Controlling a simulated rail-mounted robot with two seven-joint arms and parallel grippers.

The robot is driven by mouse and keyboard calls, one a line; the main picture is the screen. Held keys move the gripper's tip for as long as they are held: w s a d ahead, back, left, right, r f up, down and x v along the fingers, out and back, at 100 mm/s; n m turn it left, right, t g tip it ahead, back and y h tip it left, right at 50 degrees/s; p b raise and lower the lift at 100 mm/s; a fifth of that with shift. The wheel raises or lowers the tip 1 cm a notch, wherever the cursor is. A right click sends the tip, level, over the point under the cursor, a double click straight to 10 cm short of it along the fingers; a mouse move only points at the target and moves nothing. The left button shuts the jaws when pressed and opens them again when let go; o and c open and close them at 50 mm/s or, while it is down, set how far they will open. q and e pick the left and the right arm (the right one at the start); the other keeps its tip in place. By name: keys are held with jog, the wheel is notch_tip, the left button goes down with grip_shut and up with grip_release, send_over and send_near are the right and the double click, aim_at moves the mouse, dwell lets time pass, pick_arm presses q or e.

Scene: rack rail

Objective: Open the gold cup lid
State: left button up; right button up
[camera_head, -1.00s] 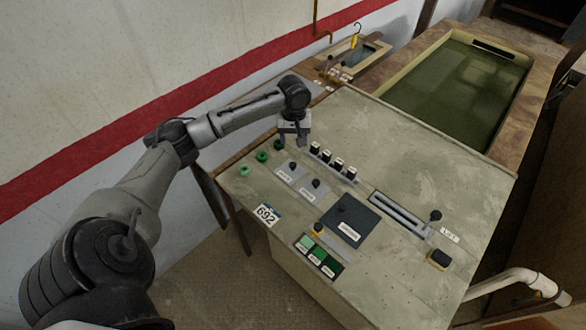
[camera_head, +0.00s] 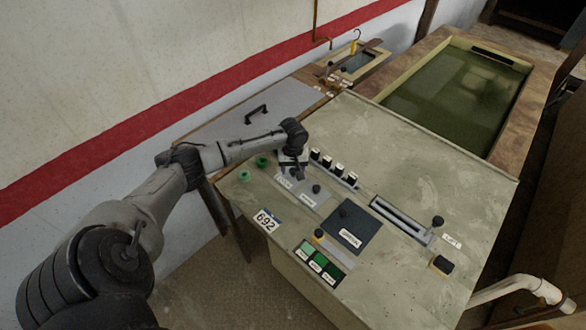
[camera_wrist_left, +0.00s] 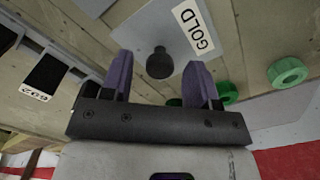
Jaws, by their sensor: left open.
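The gold cup lid is a flat grey metal plate with a black knob. In the left wrist view the lid (camera_wrist_left: 184,22) carries a white GOLD label, and its knob (camera_wrist_left: 160,63) stands just beyond my fingertips, in line with the gap between them. In the head view the lid (camera_head: 284,182) is on the sloped panel, partly hidden under my gripper. My left gripper (camera_head: 295,172) is open over it; its two purple-grey fingers (camera_wrist_left: 158,72) show apart and empty. The lid lies flat. My right gripper is not in view.
A second similar lid (camera_head: 313,198) with a knob lies just right. A row of black switches (camera_head: 334,166) stands behind, and green knobs (camera_head: 262,162) to the left. A dark square cover (camera_head: 345,230) is farther right. The panel's upper area is bare.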

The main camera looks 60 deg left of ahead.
pick_arm(q)
jog(key=shift+f, duration=0.2)
jog(key=shift+c, duration=0.3)
grip_shut()
